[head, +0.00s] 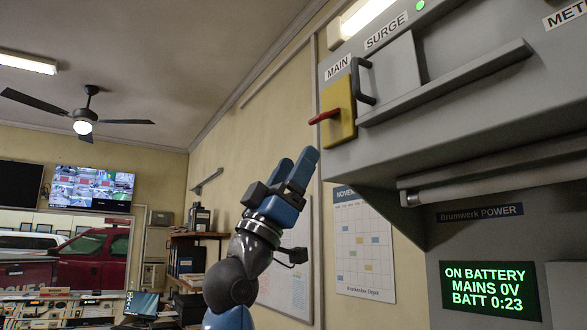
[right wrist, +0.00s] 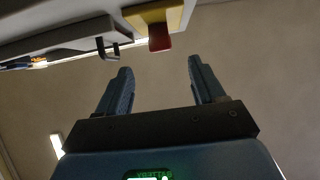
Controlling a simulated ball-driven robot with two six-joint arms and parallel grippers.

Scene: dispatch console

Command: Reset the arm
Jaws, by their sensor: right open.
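My right gripper (head: 292,172) is raised in front of the wall, below and left of the yellow MAIN switch plate (head: 340,112). A red lever (head: 324,116) sticks out to the left from that plate. In the right wrist view the open fingers (right wrist: 160,88) are apart with nothing between them. The red lever (right wrist: 160,38) and yellow plate (right wrist: 152,16) lie beyond the fingertips there, between their lines, not touching. My left gripper is in neither view.
A grey power cabinet (head: 470,110) fills the right side, with a dark handle (head: 362,80) beside the switch and a long ledge (head: 445,82). Its green screen (head: 490,289) reads ON BATTERY, MAINS 0V, BATT 0:23. A calendar (head: 363,245) hangs on the wall below.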

